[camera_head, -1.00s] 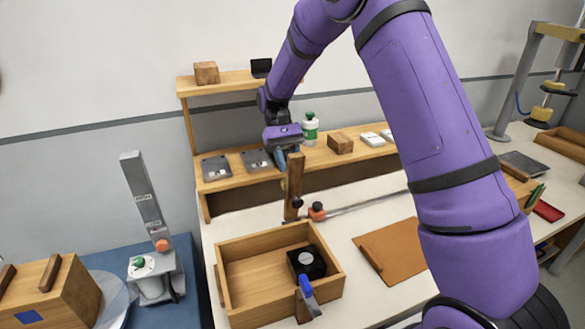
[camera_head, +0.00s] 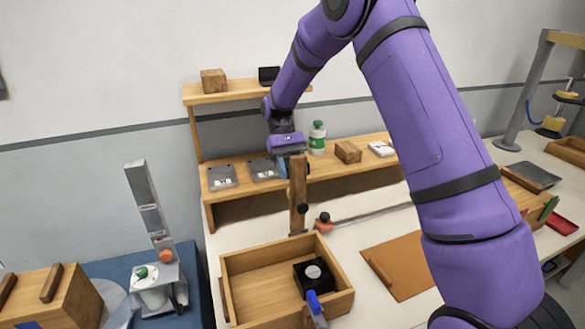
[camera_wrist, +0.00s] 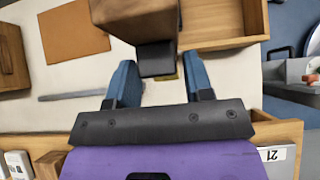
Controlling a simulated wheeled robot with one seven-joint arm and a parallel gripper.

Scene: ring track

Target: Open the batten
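The batten looks to be the upright wooden bar (camera_head: 298,190) behind the open wooden box, with a black knob on its lower part. In the wrist view a brown wooden piece (camera_wrist: 135,20), which seems to be the batten, reaches in from the top edge. My gripper (camera_head: 286,168) is at the bar's upper end, close against it in the head view. In the wrist view its two blue fingers (camera_wrist: 161,75) stand apart, with the piece's lower end between or just beyond them. Contact cannot be told.
The wooden box (camera_head: 240,250) holds a black block (camera_head: 312,277). An orange knob (camera_head: 323,220) and a metal rod lie right of the bar. A shelf behind carries a green-capped bottle (camera_head: 317,138) and grey plates (camera_head: 222,176). A brown mat (camera_head: 400,265) lies to the right.

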